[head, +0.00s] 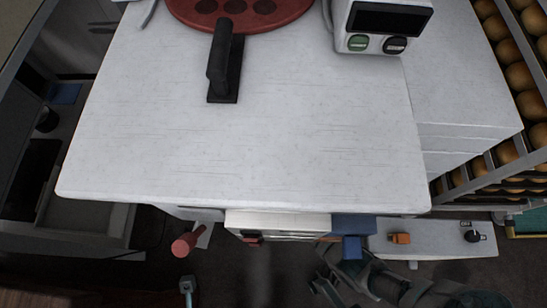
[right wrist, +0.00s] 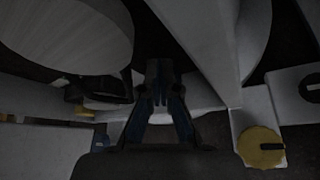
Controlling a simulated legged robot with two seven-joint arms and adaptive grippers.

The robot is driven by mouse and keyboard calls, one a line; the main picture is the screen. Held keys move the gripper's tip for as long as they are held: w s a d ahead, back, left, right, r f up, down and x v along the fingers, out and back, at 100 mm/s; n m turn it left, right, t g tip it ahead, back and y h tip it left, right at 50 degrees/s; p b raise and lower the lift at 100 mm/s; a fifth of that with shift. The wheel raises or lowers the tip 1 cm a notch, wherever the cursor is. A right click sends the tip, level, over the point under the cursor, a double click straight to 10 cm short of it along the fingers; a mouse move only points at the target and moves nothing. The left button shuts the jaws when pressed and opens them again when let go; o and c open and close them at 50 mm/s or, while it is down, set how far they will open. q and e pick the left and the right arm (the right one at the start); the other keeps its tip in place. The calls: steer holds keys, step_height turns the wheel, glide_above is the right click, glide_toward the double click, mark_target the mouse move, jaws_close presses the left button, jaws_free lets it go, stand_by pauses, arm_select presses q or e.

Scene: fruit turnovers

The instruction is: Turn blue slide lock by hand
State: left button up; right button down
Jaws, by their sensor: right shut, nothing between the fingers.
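A blue block-shaped part (head: 352,247), which looks like the slide lock, sticks out below the front edge of the white table, under a darker blue housing (head: 354,224). My right gripper (head: 328,254) is just left of and below this blue part in the head view. A gap or contact between them cannot be told. In the right wrist view my right gripper's fingers (right wrist: 158,88) are together and empty. The blue part cannot be made out in that dark view.
The white tabletop (head: 250,130) carries a black handle (head: 224,62), a red round plate (head: 240,12) and a control box (head: 383,25). A red knob (head: 184,245) and an orange switch (head: 400,238) sit below the table edge. A rack of buns (head: 520,75) stands at right.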

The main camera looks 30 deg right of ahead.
steer(key=shift+s+d+f, duration=0.1)
steer(key=shift+s+f, duration=0.1)
steer(key=shift+s+d+f, duration=0.15)
steer(key=shift+d, duration=0.05)
stand_by(0.4)
steer(key=shift+s+d+r, duration=0.1)
steer(key=shift+d+r, duration=0.05)
steer(key=shift+r, duration=0.25)
steer(key=shift+s+a+p, duration=0.15)
steer(key=shift+s+a, duration=0.4)
steer(key=shift+s, duration=0.25)
steer(key=shift+s+a+p, duration=0.1)
steer(key=shift+s+a, duration=0.4)
steer(key=shift+s, duration=0.35)
steer(key=shift+s+a+p, duration=0.15)
steer(key=shift+s+a, duration=0.4)
steer(key=shift+s, duration=0.25)
